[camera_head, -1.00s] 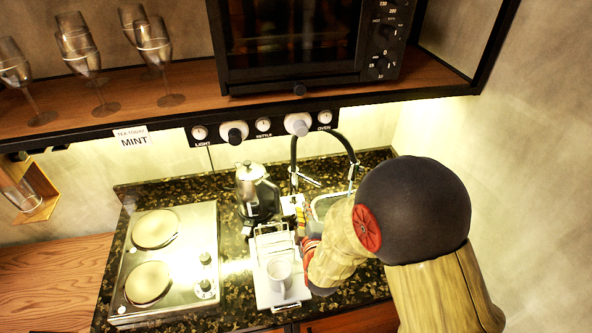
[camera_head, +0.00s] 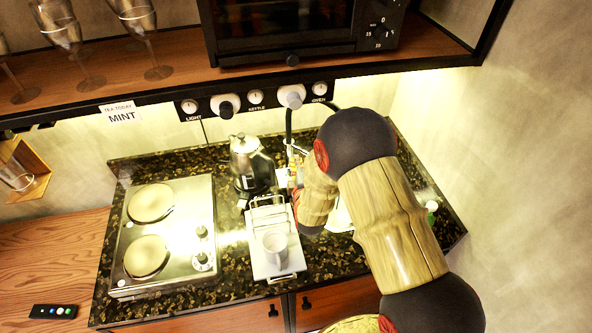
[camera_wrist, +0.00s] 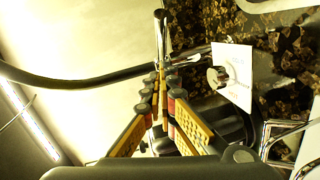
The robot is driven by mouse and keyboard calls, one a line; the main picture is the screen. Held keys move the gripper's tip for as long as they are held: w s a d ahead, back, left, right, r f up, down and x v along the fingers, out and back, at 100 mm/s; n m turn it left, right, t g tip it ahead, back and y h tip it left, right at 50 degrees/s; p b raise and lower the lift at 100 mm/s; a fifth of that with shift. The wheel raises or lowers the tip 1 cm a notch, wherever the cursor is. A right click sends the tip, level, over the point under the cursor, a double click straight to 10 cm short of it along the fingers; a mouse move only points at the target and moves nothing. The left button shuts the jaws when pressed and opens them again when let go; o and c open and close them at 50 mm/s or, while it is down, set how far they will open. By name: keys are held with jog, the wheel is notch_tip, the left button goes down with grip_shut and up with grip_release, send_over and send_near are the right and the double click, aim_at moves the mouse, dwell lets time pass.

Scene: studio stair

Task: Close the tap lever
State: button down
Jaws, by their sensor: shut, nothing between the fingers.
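The tap has a black curved hose spout, seen in the head view (camera_head: 289,124) and crossing the left of the wrist view (camera_wrist: 85,82). A chrome part of the tap (camera_wrist: 162,35) stands just past my fingertips in the wrist view. A thin chrome bar, which looks like the lever (camera_wrist: 190,56), runs right from it. My gripper (camera_wrist: 161,88) is shut and empty, its tips at or very near this chrome part; I cannot tell whether they touch.
A kettle (camera_head: 246,163) stands left of the tap. A white tray (camera_head: 258,264) with a rack and a mug (camera_head: 274,246) sits in front. A two-plate hob (camera_head: 179,247) is at the left. The shelf (camera_head: 400,82) with the oven overhangs the counter.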

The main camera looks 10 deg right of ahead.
aim_at(305, 152)
jog(key=shift+w+d+f, duration=0.2)
jog(key=shift+w+d, duration=0.2)
jog(key=shift+d, duration=0.15)
jog(key=shift+w+d+f, duration=0.15)
jog(key=shift+w+d, duration=0.2)
jog(key=shift+d, duration=0.2)
jog(key=shift+d, duration=0.1)
jog(key=b, duration=0.1)
jog(key=d+b, duration=0.1)
jog(key=shift+w+d+f+b, duration=0.1)
jog(key=shift+w+d+b, duration=0.2)
jog(key=shift+b, duration=0.1)
jog(key=shift+a, duration=0.1)
